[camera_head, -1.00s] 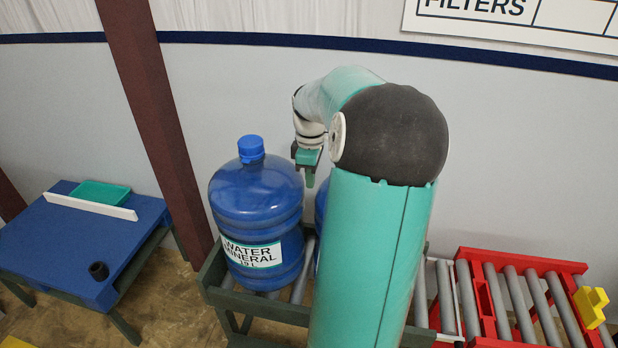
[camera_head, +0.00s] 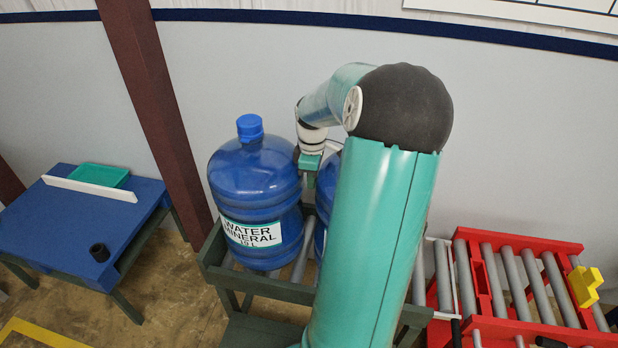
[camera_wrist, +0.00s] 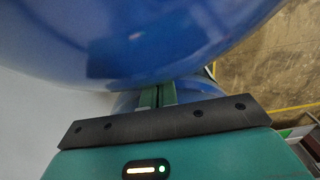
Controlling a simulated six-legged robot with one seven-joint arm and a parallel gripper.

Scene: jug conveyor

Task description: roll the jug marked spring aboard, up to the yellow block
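A blue jug (camera_head: 255,190) with a blue cap stands upright on the left of the green-grey roller stand; its label reads "WATER MINERAL". A second blue jug (camera_head: 328,185) stands just right of it, mostly hidden behind my arm; I cannot read its label. No "spring" marking shows. My gripper (camera_head: 311,182) points down between the two jugs at shoulder height. In the wrist view its green fingers (camera_wrist: 157,95) are together with nothing seen between them, and a large blue jug surface (camera_wrist: 130,40) fills the top. The yellow block (camera_head: 585,286) sits on the red roller frame's right side.
The green-grey stand (camera_head: 270,292) holds both jugs. The red roller conveyor (camera_head: 510,240) lies to its right, its visible rollers bare. A blue table (camera_head: 70,225) with a green tray (camera_head: 100,174), white bar and black cup stands left, past a brown post (camera_head: 150,110).

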